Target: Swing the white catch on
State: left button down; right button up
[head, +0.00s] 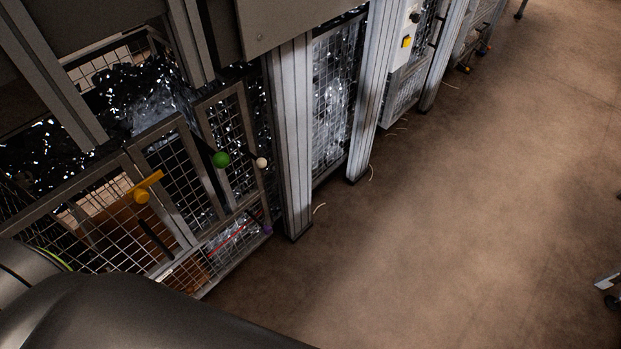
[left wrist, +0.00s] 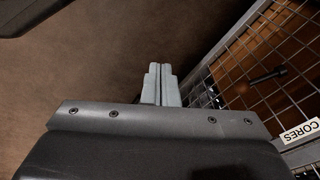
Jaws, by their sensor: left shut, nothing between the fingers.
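The white catch shows in the head view as a dark lever with a white ball knob (head: 261,162), at the right edge of the mesh gate. A similar lever with a green ball knob (head: 220,159) sits just left of it. My left gripper (left wrist: 161,85) is shut and empty in the left wrist view, over the brown floor and left of a mesh panel (left wrist: 252,62). It touches nothing that I can see. The catch does not show in the wrist view. In the head view my arm fills the lower left and my left gripper is not visible.
A yellow handle (head: 142,197) and a purple knob (head: 267,229) are on the mesh gates. A black bar handle (left wrist: 267,77) and a "CORES" label (left wrist: 300,131) are on the wrist view's panel. Metal posts (head: 290,140) stand right of the gate. Open floor (head: 470,200) lies right.

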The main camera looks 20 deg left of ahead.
jog(key=w+a+r+t+b, duration=0.1)
jog(key=w+r+b, duration=0.3)
jog(key=r+b, duration=0.7)
pick_arm(q)
jog(key=w+a+r+m+t+h, duration=0.1)
jog(key=w+r+m+t+h, duration=0.1)
jog(key=w+r+m+t, duration=0.7)
jog(key=w+a+r+m+t+h, duration=0.2)
jog(key=w+r+m+t, duration=0.6)
jog(key=w+r+m, duration=0.4)
jog(key=shift+w+a+r+t+h, duration=0.35)
jog(key=shift+w+r+h, duration=0.65)
jog(key=shift+r, duration=1.85)
pick_arm(e)
jog(key=s+a+f+g, duration=0.1)
jog(key=s+f, duration=0.1)
jog(key=f, duration=0.4)
jog(key=s+a+f+m+g+y, duration=0.1)
jog(key=s+a+f, duration=0.1)
jog(key=f, duration=0.4)
jog(key=shift+s, duration=0.25)
pick_arm(q)
jog(key=shift+w+d, duration=0.1)
jog(key=shift+w, duration=0.1)
jog(key=shift+w, duration=0.1)
